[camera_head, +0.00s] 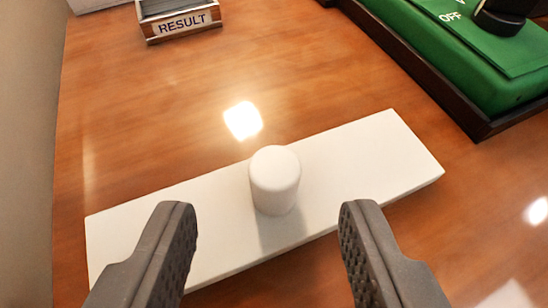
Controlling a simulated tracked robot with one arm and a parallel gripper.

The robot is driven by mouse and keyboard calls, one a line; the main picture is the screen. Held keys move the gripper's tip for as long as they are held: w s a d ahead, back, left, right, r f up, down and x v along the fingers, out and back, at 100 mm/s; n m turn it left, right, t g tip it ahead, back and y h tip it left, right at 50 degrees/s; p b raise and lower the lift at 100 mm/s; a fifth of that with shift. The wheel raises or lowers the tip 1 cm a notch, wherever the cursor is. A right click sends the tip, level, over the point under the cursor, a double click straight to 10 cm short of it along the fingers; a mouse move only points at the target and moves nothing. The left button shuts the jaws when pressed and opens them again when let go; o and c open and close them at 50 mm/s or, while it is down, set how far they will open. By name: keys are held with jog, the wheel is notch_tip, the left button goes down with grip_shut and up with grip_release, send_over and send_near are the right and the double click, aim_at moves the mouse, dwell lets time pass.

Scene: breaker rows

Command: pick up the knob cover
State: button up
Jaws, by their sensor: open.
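A white rounded cylinder, which looks like the knob cover (274,180), stands upright on a flat white board (375,150) lying on the wooden table. My gripper (268,222) is open, with one dark finger at the lower left and one at the lower right. The cylinder shows between the fingers and a little beyond their tips. There is clear space between it and each finger, and nothing is held. The fingers hide parts of the board's near edge.
A green panel (480,60) with a dark frame, a black knob (503,14) and an OFF label sits at the upper right. A small box labelled RESULT (182,24) stands at the upper left. A wall (25,150) borders the left side. The table (330,70) between them is clear.

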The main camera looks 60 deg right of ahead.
aim_at(270, 190)
jog(key=shift+b+x, duration=0.6)
jog(key=shift+x, duration=2.1)
jog(key=shift+d+r, duration=0.1)
grip_shut()
